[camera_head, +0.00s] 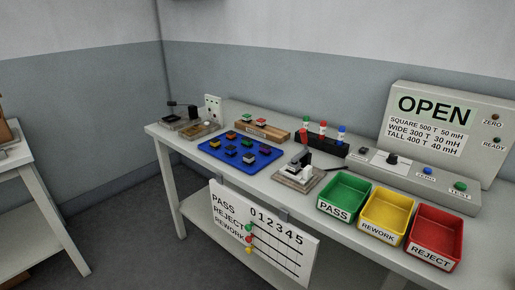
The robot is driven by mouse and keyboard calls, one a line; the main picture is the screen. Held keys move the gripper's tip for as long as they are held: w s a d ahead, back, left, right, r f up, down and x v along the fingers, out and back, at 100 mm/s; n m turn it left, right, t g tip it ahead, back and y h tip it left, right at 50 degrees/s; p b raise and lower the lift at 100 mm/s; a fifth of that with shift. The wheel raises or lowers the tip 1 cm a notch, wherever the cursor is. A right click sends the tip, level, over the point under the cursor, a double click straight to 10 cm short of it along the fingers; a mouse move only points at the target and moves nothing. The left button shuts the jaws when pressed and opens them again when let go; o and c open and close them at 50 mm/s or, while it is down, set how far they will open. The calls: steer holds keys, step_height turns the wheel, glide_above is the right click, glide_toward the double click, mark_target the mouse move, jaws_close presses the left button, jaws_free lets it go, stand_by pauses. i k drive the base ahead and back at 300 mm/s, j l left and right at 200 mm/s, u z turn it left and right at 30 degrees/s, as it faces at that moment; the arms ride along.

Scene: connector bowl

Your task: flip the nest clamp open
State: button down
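A small fixture (298,172) stands near the middle of the table's front edge. Another small fixture (181,120) with dark parts and an upright post stands at the table's left end. My gripper is not in view.
A blue tray (212,148) holds several small coloured connectors. Green (345,188), yellow (387,212) and red (434,236) bins line the front right. A tester panel reading OPEN (437,112) stands behind them. A tally board (262,236) hangs in front. Another table (22,165) is at left.

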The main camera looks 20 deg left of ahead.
mark_target(303, 131)
steer(key=u, duration=0.75)
